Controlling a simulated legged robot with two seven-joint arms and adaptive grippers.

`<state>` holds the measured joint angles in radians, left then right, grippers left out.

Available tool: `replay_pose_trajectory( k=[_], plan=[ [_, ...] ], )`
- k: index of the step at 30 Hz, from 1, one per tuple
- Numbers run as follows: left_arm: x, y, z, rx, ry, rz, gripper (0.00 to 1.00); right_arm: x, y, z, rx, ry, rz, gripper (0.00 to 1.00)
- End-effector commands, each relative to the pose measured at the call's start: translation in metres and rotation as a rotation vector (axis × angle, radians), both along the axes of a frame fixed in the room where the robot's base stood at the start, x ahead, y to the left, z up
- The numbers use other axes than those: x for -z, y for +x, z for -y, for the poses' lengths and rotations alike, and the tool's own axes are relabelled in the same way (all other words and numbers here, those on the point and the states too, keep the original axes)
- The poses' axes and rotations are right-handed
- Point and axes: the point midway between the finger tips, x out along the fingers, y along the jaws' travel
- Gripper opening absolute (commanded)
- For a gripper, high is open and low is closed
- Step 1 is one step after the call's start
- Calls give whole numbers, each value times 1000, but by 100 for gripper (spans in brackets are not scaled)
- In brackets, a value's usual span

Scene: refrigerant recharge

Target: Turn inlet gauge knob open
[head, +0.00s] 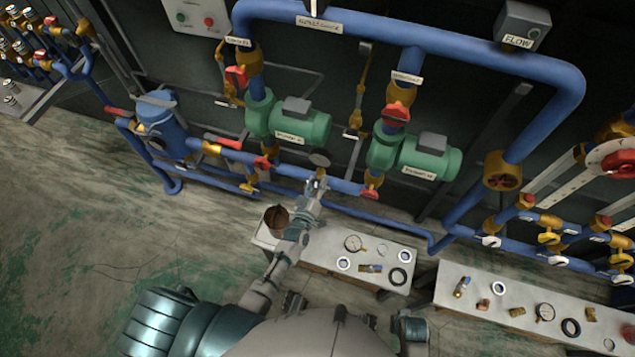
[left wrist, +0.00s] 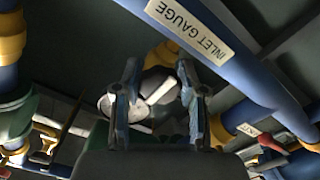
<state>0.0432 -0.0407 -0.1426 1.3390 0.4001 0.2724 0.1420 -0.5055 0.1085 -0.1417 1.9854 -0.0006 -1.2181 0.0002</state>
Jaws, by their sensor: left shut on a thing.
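The inlet gauge knob shows in the left wrist view as a pale bar-shaped handle (left wrist: 161,90) on a round grey body. It sits between the fingers of my left gripper (left wrist: 161,98), which is shut on it. A label (left wrist: 190,28) reading "INLET GAUGE" is on the blue pipe just above. In the head view my left gripper (head: 317,184) reaches up to the blue pipe, just below a round grey gauge (head: 319,158); there the gripper hides the knob. My right gripper is not in view.
Two green pumps (head: 312,130) (head: 440,164) stand behind the pipe. A red valve handle (head: 371,193) is right of the gripper. A bench (head: 320,262) with a brown pot (head: 276,217), gauge and rings lies below; another bench (head: 470,273) is to the right. Floor at left is clear.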

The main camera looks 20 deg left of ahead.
Motion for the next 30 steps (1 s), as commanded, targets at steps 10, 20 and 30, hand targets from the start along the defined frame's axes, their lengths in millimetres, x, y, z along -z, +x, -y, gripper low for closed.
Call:
replay_pose_trajectory(
  k=[10, 20, 30],
  plan=[
    [-10, 4, -3, -6, -33, 20, 6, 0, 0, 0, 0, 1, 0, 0],
    [-9, 4, -4, -7, -32, 18, 52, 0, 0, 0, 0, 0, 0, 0],
    [-3, -2, -2, -4, -31, 6, 52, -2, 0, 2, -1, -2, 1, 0]
  ],
)
